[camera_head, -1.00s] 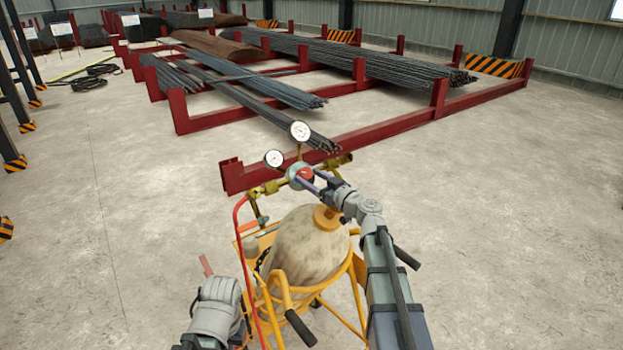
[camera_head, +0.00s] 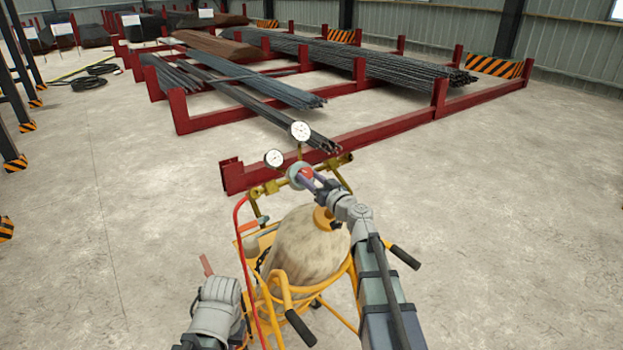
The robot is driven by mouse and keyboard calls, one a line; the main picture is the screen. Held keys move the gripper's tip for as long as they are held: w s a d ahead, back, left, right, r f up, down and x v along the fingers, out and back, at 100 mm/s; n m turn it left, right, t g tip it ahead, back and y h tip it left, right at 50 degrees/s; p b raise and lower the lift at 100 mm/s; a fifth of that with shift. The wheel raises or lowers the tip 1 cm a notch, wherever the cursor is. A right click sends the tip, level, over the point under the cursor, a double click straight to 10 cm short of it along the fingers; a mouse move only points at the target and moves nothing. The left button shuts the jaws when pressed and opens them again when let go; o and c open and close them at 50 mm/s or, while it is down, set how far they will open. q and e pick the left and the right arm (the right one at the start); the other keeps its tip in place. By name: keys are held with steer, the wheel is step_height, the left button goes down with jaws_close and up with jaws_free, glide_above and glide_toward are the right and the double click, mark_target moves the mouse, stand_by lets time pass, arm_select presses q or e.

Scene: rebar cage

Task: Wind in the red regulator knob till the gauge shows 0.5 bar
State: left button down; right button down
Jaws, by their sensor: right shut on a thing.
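The red regulator knob (camera_head: 306,175) sits at the front of the brass regulator on top of a worn gas cylinder (camera_head: 300,245). My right gripper (camera_head: 312,180) is shut on the knob and covers part of it. Two round white gauges stand above the regulator, a left one (camera_head: 274,158) and a right one (camera_head: 300,131). Their needles are too small to read. My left gripper (camera_head: 207,342) is low at the left, beside the cylinder cart; its fingers are not clear to see.
The cylinder stands in a yellow cart (camera_head: 357,300) with black handles (camera_head: 300,328). A red hose (camera_head: 240,225) runs down its left side. Behind it, a dark red rack (camera_head: 290,170) holds bundles of rebar (camera_head: 370,68).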

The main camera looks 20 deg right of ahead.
steer(key=shift+m+h, duration=0.3)
steer(key=shift+m, duration=0.2)
steer(key=shift+c, duration=1.6)
jaws_free()
steer(key=v, duration=0.8)
steer(key=shift+w+a, duration=0.1)
